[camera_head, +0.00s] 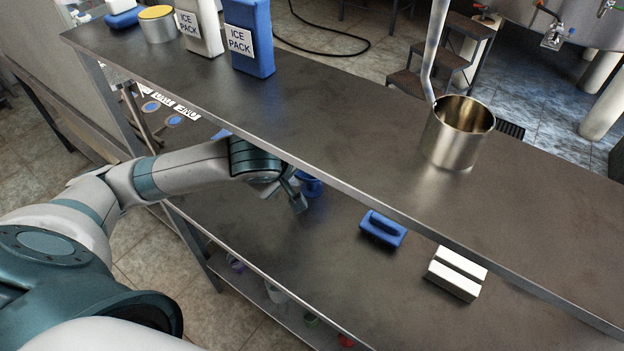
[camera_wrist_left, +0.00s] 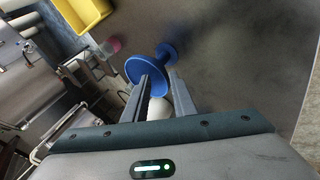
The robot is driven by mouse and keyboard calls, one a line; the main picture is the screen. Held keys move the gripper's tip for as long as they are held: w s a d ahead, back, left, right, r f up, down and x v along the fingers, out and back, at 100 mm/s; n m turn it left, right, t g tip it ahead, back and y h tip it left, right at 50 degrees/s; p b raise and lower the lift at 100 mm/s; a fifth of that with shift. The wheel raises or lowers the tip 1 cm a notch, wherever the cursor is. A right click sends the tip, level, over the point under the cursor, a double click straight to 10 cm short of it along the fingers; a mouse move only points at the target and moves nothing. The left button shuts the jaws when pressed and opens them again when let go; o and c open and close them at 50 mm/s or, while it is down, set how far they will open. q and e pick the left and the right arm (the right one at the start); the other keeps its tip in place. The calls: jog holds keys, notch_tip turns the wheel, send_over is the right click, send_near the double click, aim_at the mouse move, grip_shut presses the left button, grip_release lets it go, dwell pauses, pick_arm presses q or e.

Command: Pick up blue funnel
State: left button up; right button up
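The blue funnel (camera_wrist_left: 147,70) shows in the left wrist view just beyond my left fingertips, with a wide round disc and a narrower part reaching away to the upper right. In the head view a blue thing that looks like the funnel (camera_head: 309,183) stands on the lower shelf, partly hidden by my gripper and the upper shelf's edge. My left gripper (camera_head: 297,197) is beside it there. In the left wrist view its two fingers (camera_wrist_left: 160,78) are apart, close to the disc. I cannot tell whether they touch it. My right gripper is in neither view.
The upper shelf (camera_head: 340,120) overhangs my left forearm and carries ice packs (camera_head: 250,38) and a metal pot (camera_head: 457,133). A blue-handled item (camera_head: 383,228) and a white block (camera_head: 457,272) lie on the lower shelf. A yellow bin (camera_wrist_left: 85,10) shows in the wrist view.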

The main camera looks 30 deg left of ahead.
aim_at(302, 176)
pick_arm(q)
jog(key=shift+w+f, duration=0.1)
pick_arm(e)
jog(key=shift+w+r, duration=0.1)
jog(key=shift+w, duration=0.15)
